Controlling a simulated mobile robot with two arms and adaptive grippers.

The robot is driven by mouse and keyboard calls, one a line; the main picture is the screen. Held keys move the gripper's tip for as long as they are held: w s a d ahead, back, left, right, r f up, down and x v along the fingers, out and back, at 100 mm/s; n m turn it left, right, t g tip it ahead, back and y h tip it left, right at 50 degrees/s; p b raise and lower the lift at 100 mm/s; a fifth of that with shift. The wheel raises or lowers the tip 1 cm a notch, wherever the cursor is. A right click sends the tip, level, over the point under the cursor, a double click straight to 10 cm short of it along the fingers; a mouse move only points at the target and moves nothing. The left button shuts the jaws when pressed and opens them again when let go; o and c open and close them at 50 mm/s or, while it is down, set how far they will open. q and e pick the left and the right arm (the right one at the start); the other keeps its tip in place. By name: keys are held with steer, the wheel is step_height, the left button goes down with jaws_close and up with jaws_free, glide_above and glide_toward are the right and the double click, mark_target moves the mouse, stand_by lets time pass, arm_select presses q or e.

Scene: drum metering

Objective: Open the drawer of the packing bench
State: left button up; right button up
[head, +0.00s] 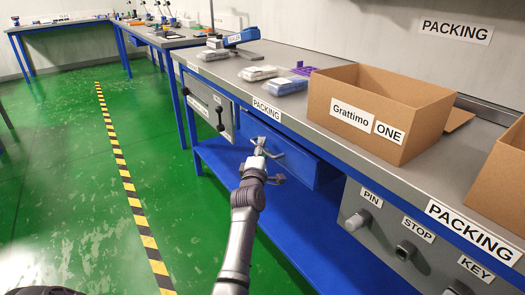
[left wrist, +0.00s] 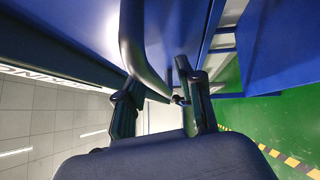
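The packing bench (head: 237,84) runs along the right of the head view, with a grey top and blue frame. Its blue drawer (head: 306,163) hangs under the top, near the middle. My left gripper (head: 262,148) is at the drawer front, at its grey handle. In the left wrist view the curved handle (left wrist: 140,48) passes between the two fingers of my left gripper (left wrist: 160,88). The fingers stand apart, with space showing beside the bar. I cannot tell whether the drawer front is fully flush. My right gripper is not in view.
A cardboard box (head: 384,103) labelled "Grattimo ONE" stands on the bench, with wrapped packs (head: 258,73) farther back. A grey control panel (head: 400,245) with PIN, STOP and KEY is right of the drawer. The blue lower shelf (head: 300,225) lies below. Green floor (head: 70,190) is clear at left.

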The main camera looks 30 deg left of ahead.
arm_select(q)
jaws_close()
stand_by(0.4)
